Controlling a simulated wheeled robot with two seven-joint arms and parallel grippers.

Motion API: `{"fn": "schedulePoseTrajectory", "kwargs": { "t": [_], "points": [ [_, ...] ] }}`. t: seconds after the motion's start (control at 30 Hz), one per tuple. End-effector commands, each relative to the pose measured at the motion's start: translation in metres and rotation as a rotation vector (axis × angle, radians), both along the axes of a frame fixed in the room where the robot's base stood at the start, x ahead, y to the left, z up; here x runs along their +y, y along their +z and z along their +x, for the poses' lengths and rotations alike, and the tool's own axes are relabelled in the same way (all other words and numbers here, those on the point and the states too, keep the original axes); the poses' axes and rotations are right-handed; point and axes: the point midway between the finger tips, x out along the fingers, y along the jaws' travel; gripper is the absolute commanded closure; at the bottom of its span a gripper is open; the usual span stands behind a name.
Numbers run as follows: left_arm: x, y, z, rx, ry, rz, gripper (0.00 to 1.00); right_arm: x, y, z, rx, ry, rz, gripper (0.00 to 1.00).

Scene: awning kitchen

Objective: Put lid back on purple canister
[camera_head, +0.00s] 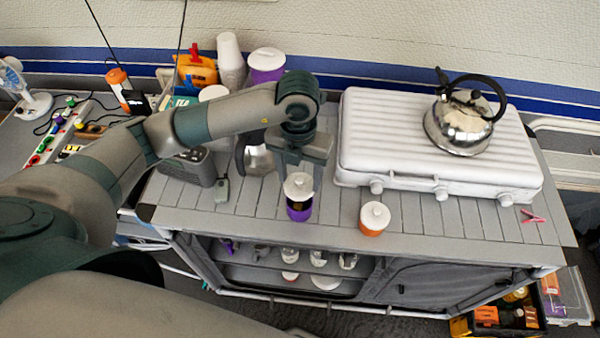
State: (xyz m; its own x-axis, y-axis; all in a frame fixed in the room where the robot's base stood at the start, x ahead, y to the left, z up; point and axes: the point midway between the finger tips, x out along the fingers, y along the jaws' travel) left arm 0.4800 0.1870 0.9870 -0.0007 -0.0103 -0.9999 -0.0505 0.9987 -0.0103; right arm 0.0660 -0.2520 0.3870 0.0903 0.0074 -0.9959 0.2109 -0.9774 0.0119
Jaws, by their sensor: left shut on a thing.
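The purple canister (299,213) stands upright near the front edge of the slatted grey counter, with a dark band below its top. A white lid (299,189) with a small knob shows right at its top. I cannot tell whether the lid rests on the rim or is held just above it. My left gripper (299,180) points down over the canister, shut on the lid, with a finger on each side. My right gripper is not in view.
An orange canister (373,224) with a white lid stands to the right. Behind it is a white stove (385,135) with a steel kettle (458,128). A larger purple container (266,75) is at the back.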

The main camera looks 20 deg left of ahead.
Motion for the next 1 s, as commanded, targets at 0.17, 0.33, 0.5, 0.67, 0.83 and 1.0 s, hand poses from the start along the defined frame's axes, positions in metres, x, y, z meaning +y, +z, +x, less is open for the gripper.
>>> {"fn": "schedulePoseTrajectory", "kwargs": {
  "t": [0.17,0.33,0.5,0.67,0.83,1.0],
  "points": [
    [0.0,-0.004,0.0,0.0,0.0,0.0,0.65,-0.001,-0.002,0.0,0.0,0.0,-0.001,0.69],
    [0.0,-0.012,0.0,0.0,0.0,0.001,0.65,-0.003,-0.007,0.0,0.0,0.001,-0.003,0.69],
    [0.0,-0.025,0.0,0.001,-0.001,0.0,0.65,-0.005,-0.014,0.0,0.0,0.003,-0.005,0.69],
    [0.0,-0.038,0.0,0.001,-0.001,0.0,0.65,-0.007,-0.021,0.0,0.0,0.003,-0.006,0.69],
    [0.0,-0.052,0.0,-0.001,-0.001,0.001,0.65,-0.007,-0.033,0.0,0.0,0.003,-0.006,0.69],
    [0.0,-0.061,0.0,0.0,0.0,0.0,0.65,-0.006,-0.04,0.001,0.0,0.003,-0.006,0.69]
  ]
}}
